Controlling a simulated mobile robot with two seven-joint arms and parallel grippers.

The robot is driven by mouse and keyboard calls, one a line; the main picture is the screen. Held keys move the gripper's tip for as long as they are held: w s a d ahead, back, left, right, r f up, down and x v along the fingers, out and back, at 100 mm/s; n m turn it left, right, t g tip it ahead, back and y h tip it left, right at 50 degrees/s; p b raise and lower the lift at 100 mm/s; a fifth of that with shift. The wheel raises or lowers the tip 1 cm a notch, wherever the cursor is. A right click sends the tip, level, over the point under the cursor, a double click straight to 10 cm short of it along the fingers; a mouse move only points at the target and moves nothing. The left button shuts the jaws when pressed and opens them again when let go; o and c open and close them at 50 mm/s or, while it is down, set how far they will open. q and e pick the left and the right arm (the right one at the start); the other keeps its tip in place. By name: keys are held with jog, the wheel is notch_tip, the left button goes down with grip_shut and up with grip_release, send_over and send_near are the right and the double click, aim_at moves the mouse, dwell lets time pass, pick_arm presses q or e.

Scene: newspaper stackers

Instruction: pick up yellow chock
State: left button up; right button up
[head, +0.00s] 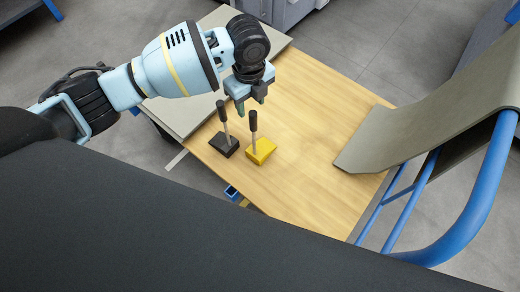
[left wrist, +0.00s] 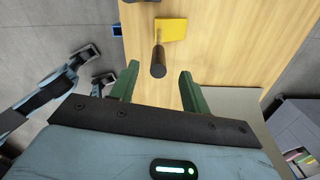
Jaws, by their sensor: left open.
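The yellow chock (head: 262,152) lies on the wooden tabletop with a dark-tipped handle (head: 253,122) standing up from it. In the left wrist view the yellow chock (left wrist: 172,28) is at the top, and its handle (left wrist: 158,62) points toward the camera, appearing between the fingers. My left gripper (head: 251,104) is open and empty, pointing down above the table, a little behind and above the handle's top in the head view. Its green fingers (left wrist: 159,76) are apart in the left wrist view. I cannot tell whether they touch the handle. My right gripper is not clearly seen.
A black chock (head: 223,146) with a similar handle stands just left of the yellow one. A grey sloped panel (head: 410,130) on a blue tube frame (head: 470,220) borders the table's right side. A grey sheet (head: 185,112) lies at the left. The wooden top (head: 325,120) is clear farther right.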

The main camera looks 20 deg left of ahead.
aim_at(253, 111)
pick_arm(q)
jog(key=f, duration=0.3)
jog(key=f+b, duration=0.1)
jog(key=f, duration=0.1)
jog(key=shift+s+d, duration=0.25)
jog(key=shift+d, duration=0.1)
grip_shut()
jog(key=shift+r, duration=0.1)
dwell(0.9)
